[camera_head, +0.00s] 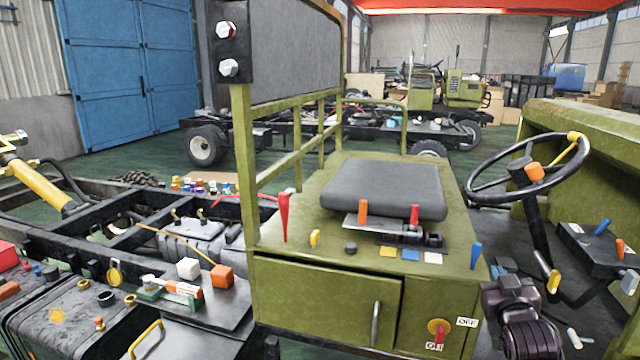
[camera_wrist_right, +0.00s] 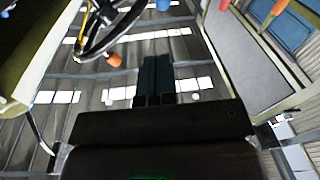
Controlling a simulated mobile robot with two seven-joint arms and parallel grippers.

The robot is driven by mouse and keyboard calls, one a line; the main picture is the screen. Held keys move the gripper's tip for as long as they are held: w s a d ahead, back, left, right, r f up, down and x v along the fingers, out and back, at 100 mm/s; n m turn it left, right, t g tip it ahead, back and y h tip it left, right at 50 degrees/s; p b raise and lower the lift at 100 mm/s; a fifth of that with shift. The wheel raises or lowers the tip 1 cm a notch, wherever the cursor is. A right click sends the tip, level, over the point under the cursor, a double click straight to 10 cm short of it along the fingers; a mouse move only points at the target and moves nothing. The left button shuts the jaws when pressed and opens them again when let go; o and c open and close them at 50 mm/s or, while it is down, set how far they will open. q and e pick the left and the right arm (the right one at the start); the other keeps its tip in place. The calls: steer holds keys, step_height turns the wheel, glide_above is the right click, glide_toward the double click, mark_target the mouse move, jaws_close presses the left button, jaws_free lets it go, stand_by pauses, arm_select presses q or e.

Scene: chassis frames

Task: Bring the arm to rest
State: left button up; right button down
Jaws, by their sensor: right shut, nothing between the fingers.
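My right gripper (camera_head: 502,268) is at the lower right of the head view, between the green seat box (camera_head: 330,290) and the steering wheel (camera_head: 480,190). In the right wrist view its two dark fingers (camera_wrist_right: 155,65) are together, point upward in the picture, and hold nothing. The roof is behind them there, so the gripper appears to point upward. The steering wheel also shows at the upper left of the wrist view (camera_wrist_right: 92,48). My left gripper is not in view.
The seat box carries a grey seat cushion (camera_head: 385,188) and a red-and-yellow switch (camera_head: 438,330). A lever console (camera_head: 600,248) stands right of the steering column. A black chassis frame with loose parts lies at left. A blue door (camera_head: 130,70) is behind.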

steer(key=s+a+f+g+y, duration=0.1)
steer(key=s+a+f+g, duration=0.2)
steer(key=s+f, duration=1.1)
steer(key=s+a+f+g+y, duration=0.2)
steer(key=s+a+f, duration=0.4)
steer(key=s+f, duration=0.9)
steer(key=shift+s+g+b, duration=0.3)
steer(key=shift+s+g, duration=0.6)
steer(key=shift+s, duration=0.25)
